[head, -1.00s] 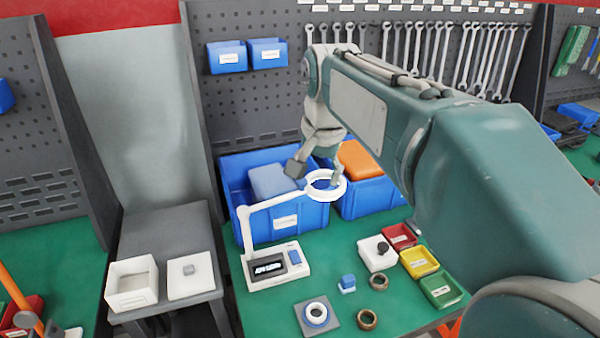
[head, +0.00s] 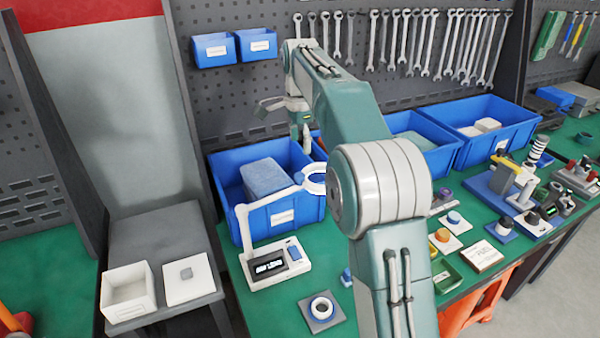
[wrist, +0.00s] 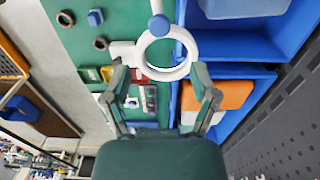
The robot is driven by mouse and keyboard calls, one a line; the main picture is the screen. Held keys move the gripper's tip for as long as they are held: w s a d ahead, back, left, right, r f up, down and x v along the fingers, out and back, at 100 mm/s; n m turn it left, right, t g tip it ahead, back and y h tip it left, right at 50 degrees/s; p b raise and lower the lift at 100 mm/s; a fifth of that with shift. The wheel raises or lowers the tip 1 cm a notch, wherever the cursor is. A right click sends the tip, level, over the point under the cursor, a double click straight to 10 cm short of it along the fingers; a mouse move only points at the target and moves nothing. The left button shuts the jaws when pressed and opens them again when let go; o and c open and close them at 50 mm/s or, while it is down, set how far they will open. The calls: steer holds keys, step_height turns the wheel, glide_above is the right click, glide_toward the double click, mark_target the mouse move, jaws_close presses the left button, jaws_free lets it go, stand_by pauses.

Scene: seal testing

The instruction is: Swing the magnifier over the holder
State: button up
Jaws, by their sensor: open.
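The magnifier is a white ring (head: 314,181) on a jointed white arm, with a blue knob (head: 300,178). Its base (head: 274,263) has a dark display and stands on the green bench. The ring also shows in the wrist view (wrist: 168,72), just beyond my fingertips. A grey square plate with a white-and-blue ring (head: 320,309), probably the holder, lies in front of the base; the magnifier ring is behind it, not above it. My gripper (head: 288,122) is open and empty, above and behind the magnifier ring. In the wrist view its fingers (wrist: 163,82) are spread apart.
A blue bin (head: 285,222) holding a grey-blue block stands behind the magnifier. An orange item (wrist: 232,95) lies in the neighbouring bin. A white open box (head: 128,300) is on the side stand. My arm hides part of the bench middle.

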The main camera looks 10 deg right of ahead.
mark_target(299, 174)
step_height(299, 174, down, 9)
steer(key=shift+a+f, duration=0.15)
jaws_close()
